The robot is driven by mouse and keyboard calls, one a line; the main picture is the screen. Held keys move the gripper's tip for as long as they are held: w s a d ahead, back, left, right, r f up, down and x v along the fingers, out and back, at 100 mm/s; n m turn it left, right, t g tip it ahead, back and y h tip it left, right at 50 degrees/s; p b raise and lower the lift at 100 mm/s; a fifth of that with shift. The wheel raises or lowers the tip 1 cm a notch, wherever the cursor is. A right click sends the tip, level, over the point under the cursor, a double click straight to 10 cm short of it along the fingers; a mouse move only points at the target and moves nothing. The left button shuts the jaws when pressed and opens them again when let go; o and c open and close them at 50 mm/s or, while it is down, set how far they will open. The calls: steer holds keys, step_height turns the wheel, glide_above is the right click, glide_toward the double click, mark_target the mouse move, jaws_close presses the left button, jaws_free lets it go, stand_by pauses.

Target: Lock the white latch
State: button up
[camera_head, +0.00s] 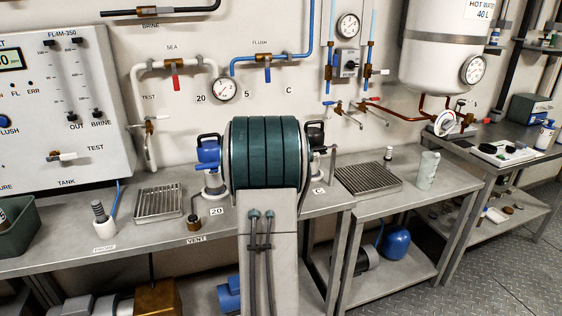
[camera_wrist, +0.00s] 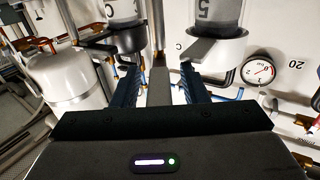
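In the wrist view, which looks tilted over, a clear canister marked 5 has a white collar (camera_wrist: 222,48) with a grey lever (camera_wrist: 199,50) sticking out from it. I take this to be the white latch, but cannot tell its lock position. My gripper (camera_wrist: 160,80) shows two dark fingers spread apart. A narrow grey-brown bar (camera_wrist: 158,88) shows between them, and I cannot tell whether it is touched. The right finger lies close to the lever; contact is unclear. In the head view my arm hides the gripper and the middle of the bench.
In the wrist view a second canister with a dark collar (camera_wrist: 112,42) stands at left. In the head view a blue housing (camera_head: 208,152) and a black housing (camera_head: 315,134) flank my arm. Drain grates (camera_head: 158,203) (camera_head: 367,178) lie on the bench. Pipes and a gauge (camera_head: 222,89) line the wall.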

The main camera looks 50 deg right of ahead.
steer(key=b+v, duration=0.1)
steer(key=v, duration=1.3)
steer(key=shift+w+d, duration=0.1)
